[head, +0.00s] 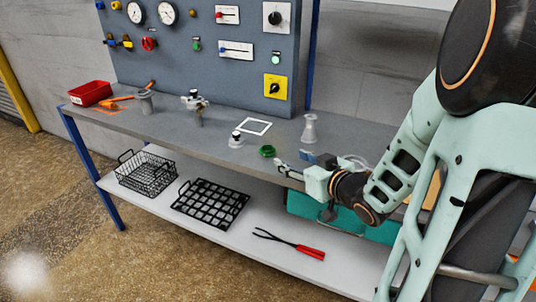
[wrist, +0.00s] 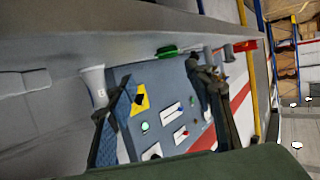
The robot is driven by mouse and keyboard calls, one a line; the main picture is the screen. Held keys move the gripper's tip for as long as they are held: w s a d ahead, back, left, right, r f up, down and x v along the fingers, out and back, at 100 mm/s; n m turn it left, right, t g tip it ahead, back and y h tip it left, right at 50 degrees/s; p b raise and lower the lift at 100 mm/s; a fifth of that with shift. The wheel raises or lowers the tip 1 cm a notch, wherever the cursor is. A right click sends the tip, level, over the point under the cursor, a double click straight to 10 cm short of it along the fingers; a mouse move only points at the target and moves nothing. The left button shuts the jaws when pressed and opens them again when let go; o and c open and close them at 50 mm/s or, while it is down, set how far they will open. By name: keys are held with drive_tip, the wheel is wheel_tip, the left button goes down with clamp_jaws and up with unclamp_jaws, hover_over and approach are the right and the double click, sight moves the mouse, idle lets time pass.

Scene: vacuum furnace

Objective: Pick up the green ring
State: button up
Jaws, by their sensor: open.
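The green ring (head: 267,151) lies near the front edge of the grey workbench (head: 225,128), between a small black-topped item and my gripper (head: 290,161). My gripper is just right of the ring, with its fingers apart and nothing held.
A grey cone-shaped vessel (head: 310,129) stands behind my gripper; a black-topped item (head: 236,140) stands left of the ring. A white square frame (head: 254,127) lies behind it. A red bin (head: 90,93) is far left. The lower shelf holds a wire basket (head: 130,184) and red-handled tongs (head: 308,251).

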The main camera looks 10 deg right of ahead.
sight(270, 151)
drive_tip(key=shift+s+a+f, duration=0.3)
drive_tip(key=shift+s+a, duration=0.1)
drive_tip(key=shift+a, duration=0.05)
drive_tip(key=shift+a+y, duration=0.3)
drive_tip(key=shift+y, duration=0.1)
drive_tip(key=b+x, duration=0.1)
drive_tip(key=x, duration=0.5)
drive_tip(key=b+x, duration=0.1)
drive_tip(key=x, duration=0.3)
drive_tip(key=shift+w+d+r+b, duration=0.3)
drive_tip(key=shift+w+b, duration=0.1)
drive_tip(key=shift+w, duration=0.1)
drive_tip(key=c, duration=0.7)
